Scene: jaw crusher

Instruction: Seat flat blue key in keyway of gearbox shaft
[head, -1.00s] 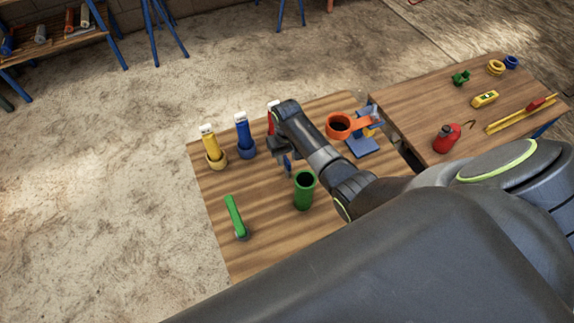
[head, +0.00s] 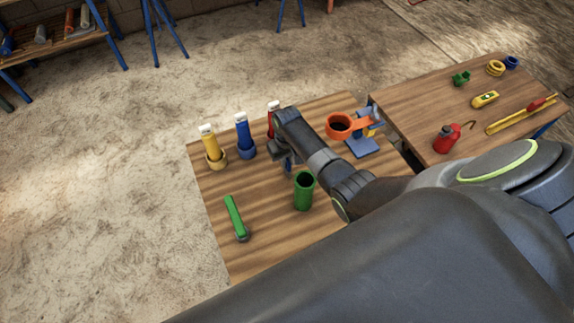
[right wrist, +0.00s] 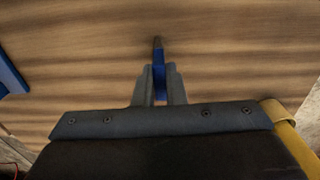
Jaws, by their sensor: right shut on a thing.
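My right gripper (head: 288,166) hangs over the wooden bench, between the row of colored holders and the green cup. In the right wrist view, its fingers (right wrist: 159,90) are shut on a narrow blue piece, the flat blue key (right wrist: 159,78). The piece points away from the gripper over bare wood, and a dark tip shows beyond it. In the head view the arm hides most of the gripper and the key. I cannot clearly make out the gearbox shaft or its keyway in either view. My left gripper is not in view.
A green cup (head: 303,191) and a green-handled tool (head: 235,217) are near the gripper.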

